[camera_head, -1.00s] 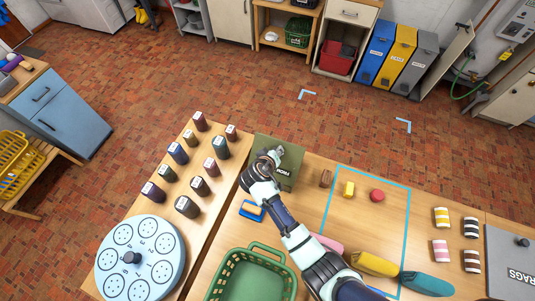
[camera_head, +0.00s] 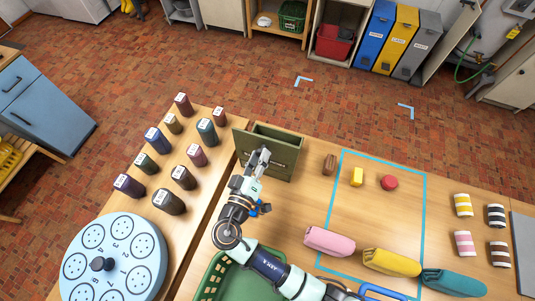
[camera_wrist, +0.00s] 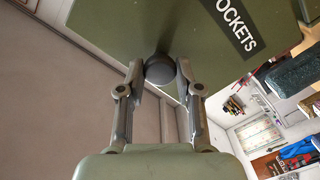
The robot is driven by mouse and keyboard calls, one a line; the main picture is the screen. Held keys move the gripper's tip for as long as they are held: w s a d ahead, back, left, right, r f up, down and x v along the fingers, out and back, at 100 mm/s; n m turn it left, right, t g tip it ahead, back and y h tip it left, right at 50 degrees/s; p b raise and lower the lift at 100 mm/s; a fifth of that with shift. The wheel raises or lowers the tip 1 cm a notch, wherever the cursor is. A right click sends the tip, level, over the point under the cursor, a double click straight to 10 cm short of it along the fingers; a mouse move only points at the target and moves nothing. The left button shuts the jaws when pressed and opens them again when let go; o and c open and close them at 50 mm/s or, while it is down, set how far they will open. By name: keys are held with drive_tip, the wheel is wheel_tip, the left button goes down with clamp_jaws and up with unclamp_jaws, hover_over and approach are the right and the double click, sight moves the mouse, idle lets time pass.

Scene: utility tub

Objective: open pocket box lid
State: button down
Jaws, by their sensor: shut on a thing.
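The olive-green pocket box (camera_head: 291,133) stands at the back left of the right-hand bench. Its lid (camera_head: 241,142) is raised and steeply tilted on the near side, and part of the box's inside shows behind it. My gripper (camera_head: 262,157) is in front of the lid and covers part of it. In the wrist view my gripper (camera_wrist: 160,82) is shut on the round dark knob (camera_wrist: 160,68) of the green lid (camera_wrist: 120,25). A black label (camera_wrist: 235,25) ending in "OCKETS" shows beside the knob. The lid's hinge is not clearly visible.
Several dark bottles (camera_head: 205,131) stand on the left bench behind a round blue numbered disc (camera_head: 128,245). A green basket (camera_head: 212,283) lies under my arm.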

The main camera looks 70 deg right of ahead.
drive_tip(key=shift+a, duration=0.1)
idle(0.3)
drive_tip(key=c, duration=0.8)
unclamp_jaws()
drive_tip(key=a, duration=1.2)
drive_tip(key=shift+w+r, duration=0.2)
